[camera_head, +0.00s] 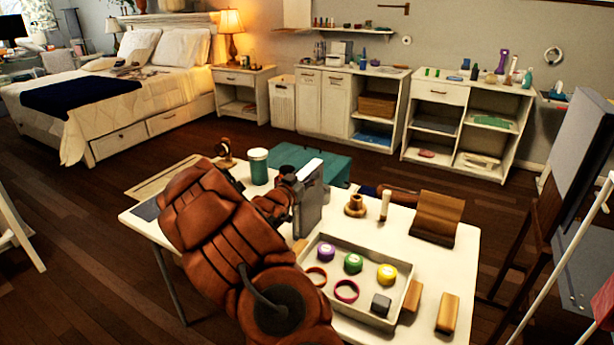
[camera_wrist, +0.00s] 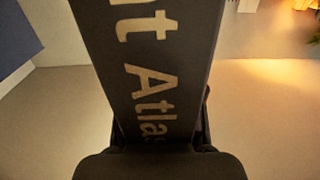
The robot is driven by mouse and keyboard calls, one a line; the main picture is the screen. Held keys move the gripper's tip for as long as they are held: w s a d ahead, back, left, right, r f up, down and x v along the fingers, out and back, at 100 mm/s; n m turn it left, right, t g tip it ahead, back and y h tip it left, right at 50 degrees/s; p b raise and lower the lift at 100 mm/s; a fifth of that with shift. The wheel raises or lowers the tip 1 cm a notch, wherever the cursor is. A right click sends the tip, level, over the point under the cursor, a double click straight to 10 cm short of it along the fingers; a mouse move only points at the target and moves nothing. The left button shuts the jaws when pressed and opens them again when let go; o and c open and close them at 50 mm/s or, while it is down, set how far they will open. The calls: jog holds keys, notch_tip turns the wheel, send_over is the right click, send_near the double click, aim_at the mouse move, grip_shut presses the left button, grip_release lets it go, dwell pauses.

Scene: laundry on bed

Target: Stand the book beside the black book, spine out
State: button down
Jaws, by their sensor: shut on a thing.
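My gripper (camera_head: 293,188) is shut on a dark grey book (camera_head: 310,207) and holds it upright over the white table, behind the tray. The book's top edge shows pale. In the wrist view the book (camera_wrist: 165,60) fills the middle, with pale letters ending in "nt Atlas" on the face toward the camera, and the gripper (camera_wrist: 160,135) grips its lower end. My arm hides part of the table. I cannot pick out the black book for certain in either view.
A shallow tray (camera_head: 340,297) with colored round pieces, rings and a dark cube lies in front of the book. A wooden stand (camera_head: 437,217), a wooden knob (camera_head: 355,206) and a white-topped peg (camera_head: 385,206) stand to the right. A teal cup (camera_head: 259,166) stands behind my arm.

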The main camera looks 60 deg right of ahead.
jog(key=c, duration=0.7)
grip_release()
jog(key=shift+r, duration=0.15)
jog(key=shift+s+a+b, duration=0.15)
jog(key=shift+a+b, duration=0.3)
jog(key=shift+a, duration=2.55)
jog(key=shift+s+a+b, duration=0.1)
jog(key=shift+a+b, duration=0.35)
jog(key=shift+a, duration=2.55)
